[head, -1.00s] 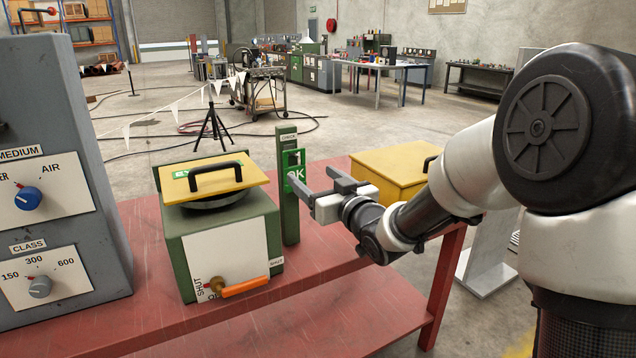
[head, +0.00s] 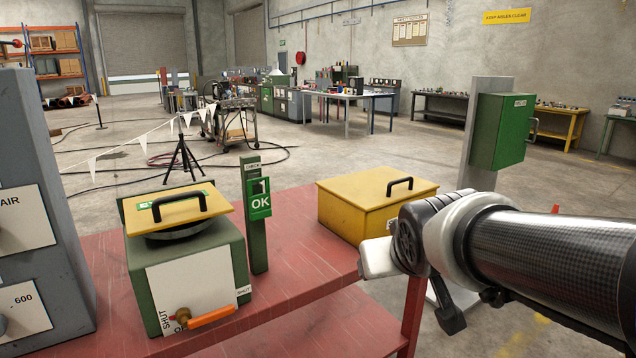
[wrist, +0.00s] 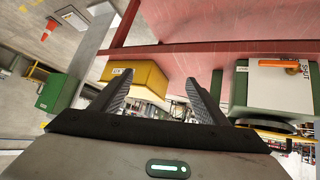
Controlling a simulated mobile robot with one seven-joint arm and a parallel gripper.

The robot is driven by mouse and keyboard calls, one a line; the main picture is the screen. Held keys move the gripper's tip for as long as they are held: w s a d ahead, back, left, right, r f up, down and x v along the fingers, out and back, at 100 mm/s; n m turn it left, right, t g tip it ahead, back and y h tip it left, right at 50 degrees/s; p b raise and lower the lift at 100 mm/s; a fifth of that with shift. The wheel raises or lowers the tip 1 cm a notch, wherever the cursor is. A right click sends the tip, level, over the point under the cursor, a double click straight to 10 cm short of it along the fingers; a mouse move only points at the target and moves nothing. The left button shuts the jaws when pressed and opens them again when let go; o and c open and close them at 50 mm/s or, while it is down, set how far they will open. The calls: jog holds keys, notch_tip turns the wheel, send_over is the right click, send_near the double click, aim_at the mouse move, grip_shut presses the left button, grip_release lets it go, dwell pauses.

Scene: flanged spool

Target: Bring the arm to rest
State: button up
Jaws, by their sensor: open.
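My gripper shows in the wrist view (wrist: 156,105) with its two dark fingers spread apart and nothing between them. In the head view my arm comes in from the right, and the pale gripper body (head: 379,258) is beside the front right of the yellow box; its fingers cannot be made out there. The wrist view is upside down, with the red bench (wrist: 200,45) at the top.
On the red bench (head: 290,300) stand a green box (head: 190,275) with a yellow lid and orange lever, a green post with an OK sign (head: 260,203), and a yellow box (head: 365,210). A grey panel (head: 35,230) is at left. A green cabinet (head: 497,130) stands behind my arm.

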jog(key=s+d+f+m+g+p, duration=0.15)
jog(key=s+g, duration=0.25)
jog(key=s, duration=1.3)
notch_tip(320, 180, up, 15)
jog(key=p, duration=1.5)
jog(key=shift+w+d, duration=0.15)
jog(key=shift+w, duration=0.1)
jog(key=shift+f, duration=0.15)
